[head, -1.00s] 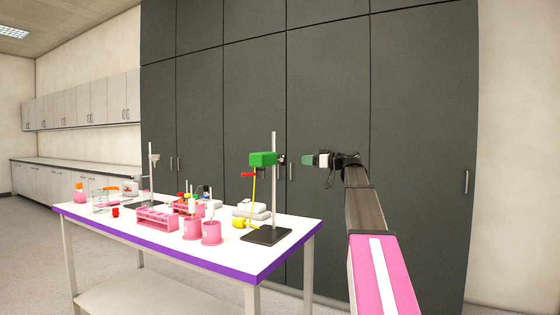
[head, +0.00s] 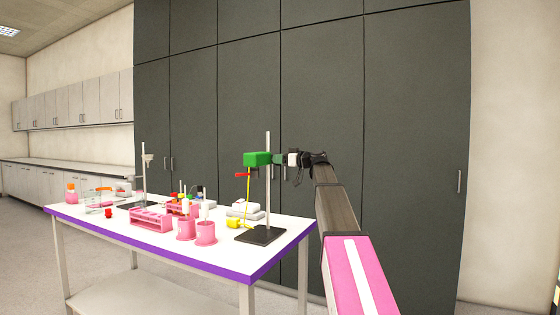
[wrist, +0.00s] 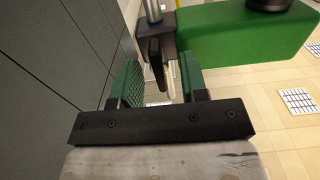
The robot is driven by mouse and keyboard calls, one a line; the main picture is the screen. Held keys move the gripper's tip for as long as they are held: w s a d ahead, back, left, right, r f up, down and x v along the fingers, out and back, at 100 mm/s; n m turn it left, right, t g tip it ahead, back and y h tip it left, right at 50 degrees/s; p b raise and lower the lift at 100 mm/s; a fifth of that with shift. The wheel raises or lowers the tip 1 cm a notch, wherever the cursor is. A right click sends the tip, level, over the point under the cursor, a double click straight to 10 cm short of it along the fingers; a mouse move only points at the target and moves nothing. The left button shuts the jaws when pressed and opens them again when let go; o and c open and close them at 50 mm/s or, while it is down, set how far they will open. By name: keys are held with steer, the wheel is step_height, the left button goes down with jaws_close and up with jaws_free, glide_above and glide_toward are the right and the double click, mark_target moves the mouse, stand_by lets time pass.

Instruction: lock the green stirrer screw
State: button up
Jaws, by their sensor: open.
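The green stirrer (head: 257,159) is mounted on the upright rod (head: 268,200) of a stand with a black base (head: 260,235). In the wrist view the stirrer's green body (wrist: 240,35) fills the upper right. A black clamp block with a dark, flat screw handle (wrist: 156,62) sits beside it, next to the rod (wrist: 153,10). My gripper (head: 279,160) is at the right side of the stirrer in the head view. In the wrist view my gripper (wrist: 158,82) is open, its green pads on either side of the screw handle. I cannot tell whether either pad touches it.
The white table (head: 190,250) with a purple edge holds pink beakers (head: 205,233), a pink tube rack (head: 151,219) and a yellow piece (head: 233,224) near the stand. Dark cabinets (head: 380,120) stand close behind.

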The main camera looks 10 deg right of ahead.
steer(key=shift+c, duration=0.3)
jaws_close()
steer(key=m, duration=0.4)
steer(key=shift+w+m, duration=0.1)
steer(key=shift+m, duration=0.2)
steer(key=m, duration=0.4)
steer(key=shift+w+d+f+m, duration=0.1)
steer(key=shift+m, duration=0.2)
steer(key=shift+f+m, duration=0.15)
steer(key=shift+m, duration=4.25)
